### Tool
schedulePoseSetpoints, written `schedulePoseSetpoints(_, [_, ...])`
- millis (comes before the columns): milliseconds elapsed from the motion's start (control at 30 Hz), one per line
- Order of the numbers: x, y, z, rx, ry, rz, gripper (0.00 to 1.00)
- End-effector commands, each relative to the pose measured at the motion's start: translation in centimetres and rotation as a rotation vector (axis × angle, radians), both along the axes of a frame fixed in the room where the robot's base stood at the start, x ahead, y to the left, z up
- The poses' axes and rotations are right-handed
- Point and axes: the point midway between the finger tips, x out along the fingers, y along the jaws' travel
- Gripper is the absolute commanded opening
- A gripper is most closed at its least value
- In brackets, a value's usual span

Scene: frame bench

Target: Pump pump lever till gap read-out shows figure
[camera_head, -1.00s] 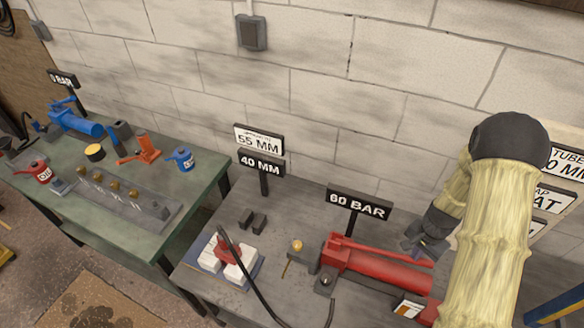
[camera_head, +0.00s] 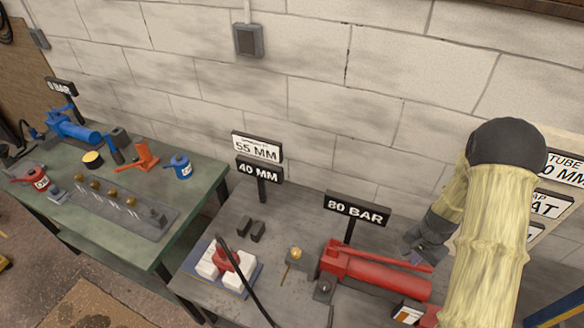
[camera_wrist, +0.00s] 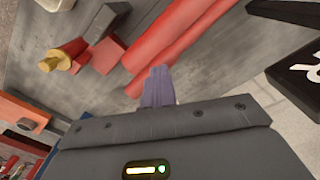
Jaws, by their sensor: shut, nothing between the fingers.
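The red pump (camera_head: 375,277) lies on the right bench, with its slim red pump lever (camera_head: 385,254) along its wall side. A black read-out above it shows 80 BAR (camera_head: 357,210). The gap read-out (camera_head: 260,170) shows 40 MM, under a white plate (camera_head: 257,147) that reads 55 MM. A red tool (camera_head: 228,262) sits between white blocks at the front left, with a black hose. My gripper (camera_head: 425,255) is at the lever's right end. In the wrist view its shut fingertips (camera_wrist: 158,85) overlap the red bars; I cannot tell if they touch the lever.
A brass fitting (camera_head: 295,254) and dark blocks (camera_head: 251,230) lie left of the pump. A small white-and-orange box (camera_head: 408,312) is at its front right. The block wall is close behind. A green bench (camera_head: 150,235) with a blue pump (camera_head: 72,130) stands left.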

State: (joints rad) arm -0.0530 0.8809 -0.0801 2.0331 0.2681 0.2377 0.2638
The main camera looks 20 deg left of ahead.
Motion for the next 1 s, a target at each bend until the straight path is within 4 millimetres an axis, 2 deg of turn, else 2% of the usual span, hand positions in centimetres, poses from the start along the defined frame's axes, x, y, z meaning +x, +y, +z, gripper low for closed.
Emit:
schedulePoseSetpoints(33, [0.0,-0.1,1.0,-0.001,0.0,-0.001,0.0])
schedulePoseSetpoints(300, [0.0,-0.1,3.7,-0.001,0.0,-0.001,0.0])
schedulePoseSetpoints(1000, [0.0,-0.1,3.6,-0.001,0.0,-0.001,0.0])
